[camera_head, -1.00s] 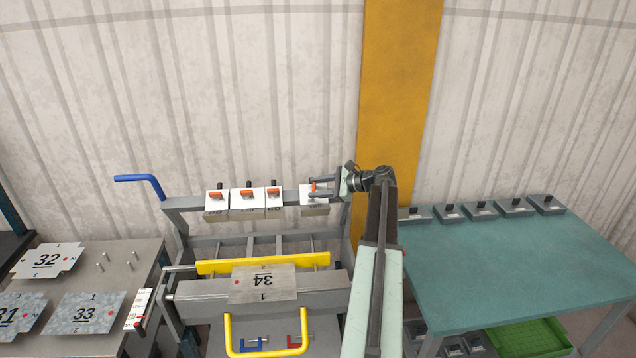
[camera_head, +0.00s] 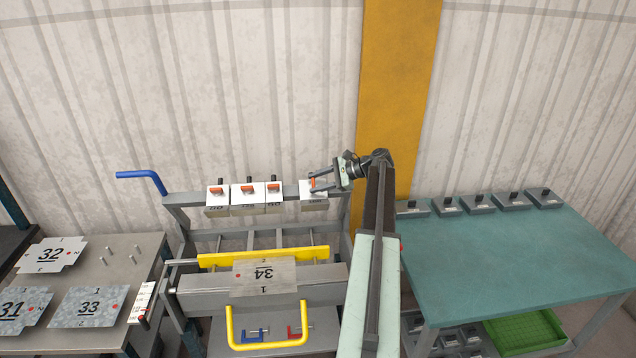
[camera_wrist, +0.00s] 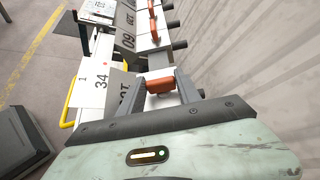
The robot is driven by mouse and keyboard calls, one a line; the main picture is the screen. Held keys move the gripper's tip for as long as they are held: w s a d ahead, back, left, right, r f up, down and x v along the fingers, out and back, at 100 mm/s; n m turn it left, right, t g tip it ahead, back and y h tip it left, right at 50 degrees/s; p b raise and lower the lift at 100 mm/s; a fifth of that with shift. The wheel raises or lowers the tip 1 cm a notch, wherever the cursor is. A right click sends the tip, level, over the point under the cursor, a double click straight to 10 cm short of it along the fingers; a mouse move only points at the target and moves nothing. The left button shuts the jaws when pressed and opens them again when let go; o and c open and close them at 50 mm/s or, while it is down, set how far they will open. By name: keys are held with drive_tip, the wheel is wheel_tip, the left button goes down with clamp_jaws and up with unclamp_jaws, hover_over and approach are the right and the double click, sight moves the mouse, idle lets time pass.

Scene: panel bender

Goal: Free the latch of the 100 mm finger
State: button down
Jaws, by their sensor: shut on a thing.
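The 100 mm finger (camera_head: 308,203) is a white-faced block at the right of the upper rail, apart from the other fingers. Its upside-down label shows partly in the wrist view (camera_wrist: 124,92). My gripper (camera_head: 313,183) reaches it from the right, with its jaws either side of the orange latch (camera_wrist: 159,86). The jaws are shut on this latch. The held latch lies crosswise to the rail, while the latches on the other fingers lie along it. My jaws partly hide the block's top in the head view.
Three other fingers (camera_head: 248,200) with orange latches sit left on the rail. Below are the yellow bar (camera_head: 225,259), sheet 34 (camera_head: 264,276) and the yellow handle (camera_head: 230,325). A teal table (camera_head: 510,255) with several grey blocks stands right; a sheet table (camera_head: 100,265) stands left.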

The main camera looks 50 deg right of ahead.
drive_tip(key=c, duration=0.8)
unclamp_jaws()
drive_tip(key=shift+c, duration=0.2)
drive_tip(key=p+v, duration=0.3)
drive_tip(key=v, duration=0.4)
drive_tip(key=shift+s+d+p, duration=0.2)
drive_tip(key=shift+s+p, duration=0.05)
drive_tip(key=shift+p, duration=0.05)
drive_tip(key=shift+r, duration=0.15)
